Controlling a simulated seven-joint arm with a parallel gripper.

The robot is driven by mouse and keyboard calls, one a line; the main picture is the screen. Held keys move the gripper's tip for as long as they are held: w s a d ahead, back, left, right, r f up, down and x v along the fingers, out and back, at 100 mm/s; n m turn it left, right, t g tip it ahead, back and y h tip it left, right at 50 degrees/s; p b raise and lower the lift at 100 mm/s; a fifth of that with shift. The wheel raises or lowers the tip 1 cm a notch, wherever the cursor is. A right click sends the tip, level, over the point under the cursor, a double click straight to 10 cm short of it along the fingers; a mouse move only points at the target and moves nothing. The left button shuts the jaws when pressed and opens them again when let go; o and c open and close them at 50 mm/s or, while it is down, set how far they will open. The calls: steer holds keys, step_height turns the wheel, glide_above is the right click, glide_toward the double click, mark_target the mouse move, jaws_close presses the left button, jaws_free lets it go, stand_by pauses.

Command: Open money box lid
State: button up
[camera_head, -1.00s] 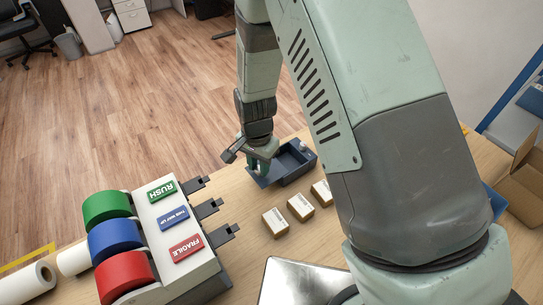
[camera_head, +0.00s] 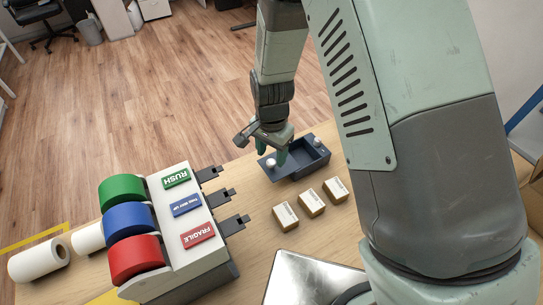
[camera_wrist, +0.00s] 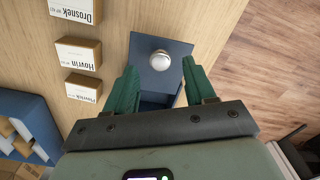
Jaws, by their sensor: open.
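The money box (camera_head: 312,160) is dark blue and lies on the counter, with a hollow inside showing from above. A flat dark blue panel at its left end carries a round pale knob (camera_head: 270,163). A second pale knob (camera_head: 317,142) shows at the far right end. In the wrist view the panel (camera_wrist: 175,82) and its silvery knob (camera_wrist: 160,60) lie ahead of my gripper (camera_wrist: 160,66). My gripper's green fingers are apart, one to each side of the panel, with nothing held. In the head view my gripper (camera_head: 272,151) is just over the knob end.
Several small labelled cartons, one of them here (camera_head: 311,203), lie in front of the box. A label dispenser (camera_head: 165,205) with green, blue and red rolls stands to the left. A silver plate (camera_head: 308,280) is at the front. The counter's far edge is just behind the box.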

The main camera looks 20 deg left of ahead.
step_height(320, 180, up, 8)
steer(key=shift+r, duration=0.2)
stand_by(0.4)
step_height(320, 180, up, 9)
steer(key=t, duration=0.1)
glide_above(271, 162)
steer(key=d, duration=0.5)
steer(key=s+d+r+n+t+y, duration=0.1)
steer(key=s+d+r+n+t, duration=0.15)
steer(key=d+r, duration=0.65)
steer(key=s+d+r+n+t, duration=0.1)
steer(key=s+d+r, duration=0.3)
steer(key=s+d, duration=0.1)
steer(key=s+d+r+n+t+h, duration=0.1)
steer(key=s+d+r, duration=0.3)
steer(key=s, duration=0.4)
steer(key=shift+s+d+r, duration=0.25)
steer(key=shift+d+r, duration=0.15)
steer(key=shift+d, duration=0.1)
